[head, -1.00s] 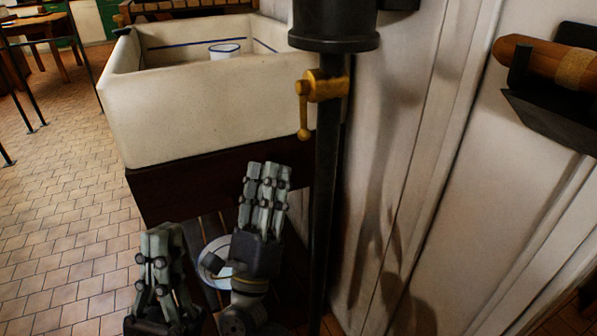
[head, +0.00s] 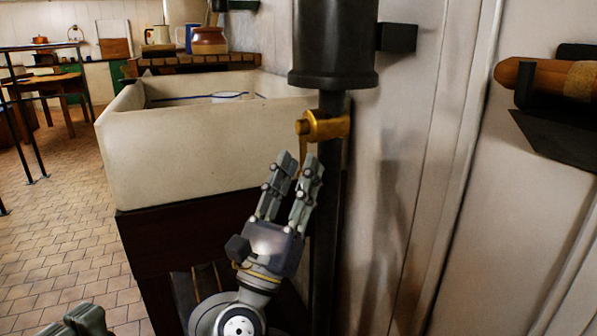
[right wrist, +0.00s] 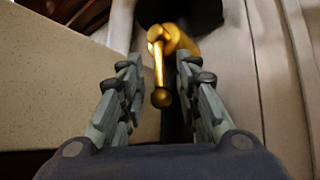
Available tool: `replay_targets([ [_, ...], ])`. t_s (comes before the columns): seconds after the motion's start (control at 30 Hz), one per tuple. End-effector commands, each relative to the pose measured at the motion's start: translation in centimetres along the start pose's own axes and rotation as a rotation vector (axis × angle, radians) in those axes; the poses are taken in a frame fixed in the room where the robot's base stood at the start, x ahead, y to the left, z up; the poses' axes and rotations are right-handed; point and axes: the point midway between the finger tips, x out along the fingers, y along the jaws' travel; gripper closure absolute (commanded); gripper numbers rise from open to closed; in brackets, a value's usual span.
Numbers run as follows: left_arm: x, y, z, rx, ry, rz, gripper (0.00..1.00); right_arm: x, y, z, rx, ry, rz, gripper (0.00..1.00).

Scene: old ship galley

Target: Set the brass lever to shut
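The brass lever (head: 305,143) hangs down from a brass valve body (head: 327,125) on a dark vertical pipe. In the head view its lower end is hidden behind my right gripper (head: 300,162), whose fingers point up at it. In the right wrist view the lever (right wrist: 159,70) ends in a round knob and shows between the two fingers of my gripper (right wrist: 159,72). There is a gap on both sides, so the gripper is open. Only the tips of my left gripper (head: 80,322) show at the bottom left.
The dark pipe (head: 327,220) runs down beside a pale stone sink (head: 200,145), close to my right gripper. A black cylinder (head: 333,45) sits above the valve. A white panelled wall (head: 400,150) is to the right. Tiled floor (head: 60,230) is open at left.

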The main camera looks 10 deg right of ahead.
Motion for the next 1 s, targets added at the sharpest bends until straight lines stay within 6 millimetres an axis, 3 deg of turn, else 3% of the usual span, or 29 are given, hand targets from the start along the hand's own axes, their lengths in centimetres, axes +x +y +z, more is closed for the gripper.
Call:
replay_targets([
  [0.37, -0.10, 0.01, 0.05, 0.000, -0.001, 0.000, 1.00, 0.88, 0.02, -0.02, -0.001, 0.000, 0.001, 0.69],
  [0.4, -0.10, 0.01, 0.06, -0.001, -0.001, 0.000, 1.00, 0.87, 0.02, -0.03, -0.001, 0.000, 0.001, 0.72],
  [0.53, -0.11, 0.01, 0.06, -0.001, -0.002, 0.000, 1.00, 0.86, 0.02, -0.03, -0.001, 0.000, 0.001, 1.00],
  [1.0, 0.45, 0.01, -0.04, 0.000, -0.002, 0.000, 1.00, 0.76, -0.04, 0.00, -0.009, 0.011, 0.011, 1.00],
])
